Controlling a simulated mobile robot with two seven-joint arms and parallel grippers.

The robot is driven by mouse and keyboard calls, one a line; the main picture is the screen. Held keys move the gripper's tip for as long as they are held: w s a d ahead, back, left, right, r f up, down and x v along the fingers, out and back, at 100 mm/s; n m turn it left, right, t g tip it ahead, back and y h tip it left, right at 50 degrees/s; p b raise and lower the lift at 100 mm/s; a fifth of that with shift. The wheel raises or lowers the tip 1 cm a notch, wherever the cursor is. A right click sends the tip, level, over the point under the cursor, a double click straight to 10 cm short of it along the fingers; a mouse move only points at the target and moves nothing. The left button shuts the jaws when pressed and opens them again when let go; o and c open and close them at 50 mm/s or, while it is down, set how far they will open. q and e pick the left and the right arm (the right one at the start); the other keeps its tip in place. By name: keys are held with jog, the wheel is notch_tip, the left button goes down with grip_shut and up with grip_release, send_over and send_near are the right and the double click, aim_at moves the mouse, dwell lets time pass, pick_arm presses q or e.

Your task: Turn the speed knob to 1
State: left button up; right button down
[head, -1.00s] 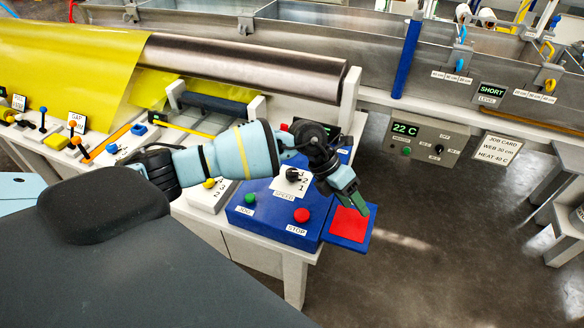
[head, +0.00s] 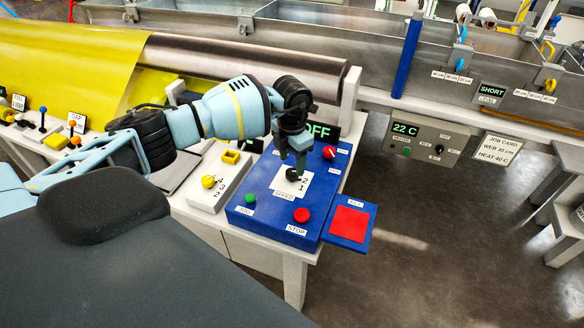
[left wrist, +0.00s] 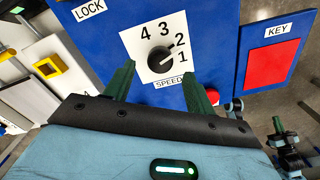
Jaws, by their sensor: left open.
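The speed knob (head: 292,174) is a black knob on a white plate marked 1 to 4, on the blue control panel (head: 262,212). My left gripper (head: 291,160) is over the knob, pointing down. In the left wrist view its green fingers (left wrist: 158,72) are apart, with the knob just beyond their tips and nothing between them. Part of my right gripper (left wrist: 281,132) seems to show at the lower right.
A green jog button (head: 250,198), a red stop button (head: 301,215) and a red knob (head: 329,152) surround the speed knob. A red key pad (head: 349,222) sits at the right. A display (head: 323,131) reads OFF. A yellow-knobbed selector (head: 208,182) stands at the left.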

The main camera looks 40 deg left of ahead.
aim_at(292, 172)
pick_arm(q)
jog(key=shift+f, duration=1.75)
jog(key=c, duration=1)
jog(key=shift+o, duration=0.2)
